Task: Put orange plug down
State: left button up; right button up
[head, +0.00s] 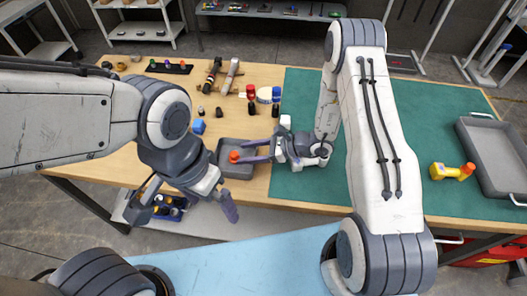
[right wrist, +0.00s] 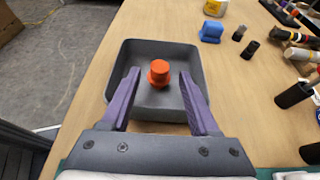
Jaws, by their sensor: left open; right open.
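The orange plug (head: 234,156) stands in a small grey tray (head: 240,173) on the wooden table. In the right wrist view the plug (right wrist: 159,74) is upright, near the middle of the tray (right wrist: 190,52). My right gripper (head: 248,151) is open, with its purple fingers reaching over the tray. The right wrist view shows one finger on each side of the plug, with a visible gap on both sides. My left gripper (head: 186,212) is open and empty at the table's front edge, away from the tray.
A blue block (head: 198,126) and black, red and white items lie behind the tray. A green mat (head: 300,185) covers the right side, with a yellow-and-orange tool (head: 452,171) and a large grey tray (head: 495,150). A blue bin (head: 170,207) sits below the front edge.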

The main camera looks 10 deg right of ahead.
jog(key=b+v, duration=0.1)
jog(key=v, duration=0.5)
jog(key=shift+s+d+r, duration=0.1)
jog(key=shift+d+r, duration=0.1)
jog(key=shift+d, duration=0.15)
jog(key=s+a+r+n+g+h, duration=0.4)
jog(key=s+a+r+n+g, duration=0.45)
jog(key=s+n, duration=0.45)
jog(key=s+d+r+n+t+h, duration=0.3)
jog(key=s+r+n+h, duration=0.4)
jog(key=n, duration=0.9)
jog(key=s+t, duration=0.1)
jog(key=s, duration=0.2)
jog(key=shift+r+h, duration=0.35)
jog(key=shift+h, duration=0.05)
